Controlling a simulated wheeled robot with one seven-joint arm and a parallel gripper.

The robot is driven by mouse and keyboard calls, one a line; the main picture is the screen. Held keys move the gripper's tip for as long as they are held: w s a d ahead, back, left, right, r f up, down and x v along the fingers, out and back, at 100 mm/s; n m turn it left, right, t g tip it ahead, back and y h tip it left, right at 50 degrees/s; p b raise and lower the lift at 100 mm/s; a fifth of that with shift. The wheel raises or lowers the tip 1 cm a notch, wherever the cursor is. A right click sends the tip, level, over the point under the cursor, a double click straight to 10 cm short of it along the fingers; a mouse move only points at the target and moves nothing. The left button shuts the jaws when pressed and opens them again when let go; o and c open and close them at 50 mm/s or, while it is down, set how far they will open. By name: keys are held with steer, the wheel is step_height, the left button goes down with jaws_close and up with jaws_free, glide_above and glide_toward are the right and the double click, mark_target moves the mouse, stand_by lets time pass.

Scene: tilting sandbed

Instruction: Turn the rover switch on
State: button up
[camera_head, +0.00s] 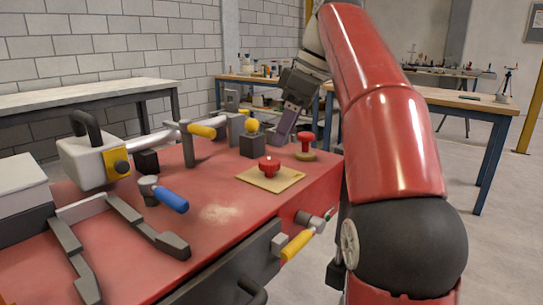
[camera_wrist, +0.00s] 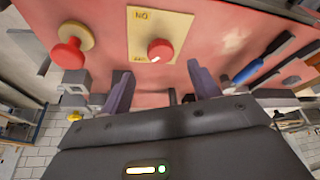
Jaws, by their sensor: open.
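A yellow plate (camera_head: 283,182) with a red knob (camera_head: 269,166) lies on the red top near its right edge. In the wrist view the plate (camera_wrist: 142,21) carries upside-down "ON" lettering at its top. The red knob (camera_wrist: 160,51) sits at the lower end there, partly covering a second label. I take this to be the rover switch. My gripper (camera_head: 281,138) is above the red top, behind the knob in the head view. In the wrist view its purple fingers (camera_wrist: 160,80) are open and empty, with the knob beyond them and apart from them.
A dark block with a yellow knob (camera_head: 253,126), a yellow-handled lever (camera_head: 200,131) and a blue handle (camera_head: 171,199) stand to the left.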

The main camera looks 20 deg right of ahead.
mark_target(271, 161)
steer(key=b+x, duration=0.2)
steer(key=x, duration=0.4)
steer(key=shift+a+f, duration=0.1)
steer(key=shift+f, duration=0.25)
steer(key=c, duration=1)
steer(key=shift+o, duration=0.2)
